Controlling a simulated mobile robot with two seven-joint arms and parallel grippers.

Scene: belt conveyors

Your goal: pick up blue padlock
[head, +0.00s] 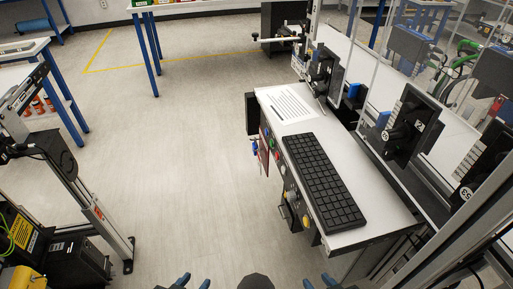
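I cannot make out a blue padlock for certain. A tiny blue item (254,141) shows at the left side of the control desk, too small to identify. Small blue blocks (353,91) sit beside the conveyor behind the desk, and I cannot tell what they are. My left gripper (194,282) shows at the bottom edge as two blue fingertips apart, with nothing seen between them. My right gripper (317,282) shows the same way to its right, fingertips apart and empty. Both are in front of the desk, well away from the blue items.
The white control desk (365,205) carries a black keyboard (322,178) and a printed sheet (291,104). Buttons line its left side. Black-backed devices (412,122) stand along the conveyor at right. A metal frame (85,195) stands at left. The grey floor (185,150) between is clear.

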